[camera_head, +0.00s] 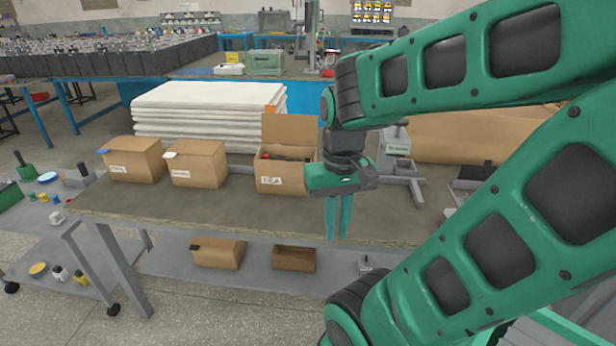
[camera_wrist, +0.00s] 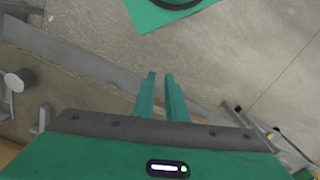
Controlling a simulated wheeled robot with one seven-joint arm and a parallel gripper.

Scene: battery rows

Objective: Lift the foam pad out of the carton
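An open cardboard carton (camera_head: 281,186) stands on the table in the head view, its back flap raised and a label on its front. Dark and reddish items show inside it; I cannot make out a foam pad among them. My gripper (camera_head: 338,238) points down to the right of the carton and nearer the table's front edge, apart from the carton. In the wrist view my gripper (camera_wrist: 160,75) shows two green fingers with a narrow gap between them and nothing held. The carton is not recognisable in the wrist view.
Two closed cartons (camera_head: 135,161) (camera_head: 197,166) stand to the left on the table (camera_head: 215,208). A stack of white sheets (camera_head: 205,100) lies behind. A grey metal fixture (camera_head: 395,150) stands right of my gripper. Two small boxes (camera_head: 218,254) (camera_head: 294,259) sit on the lower shelf.

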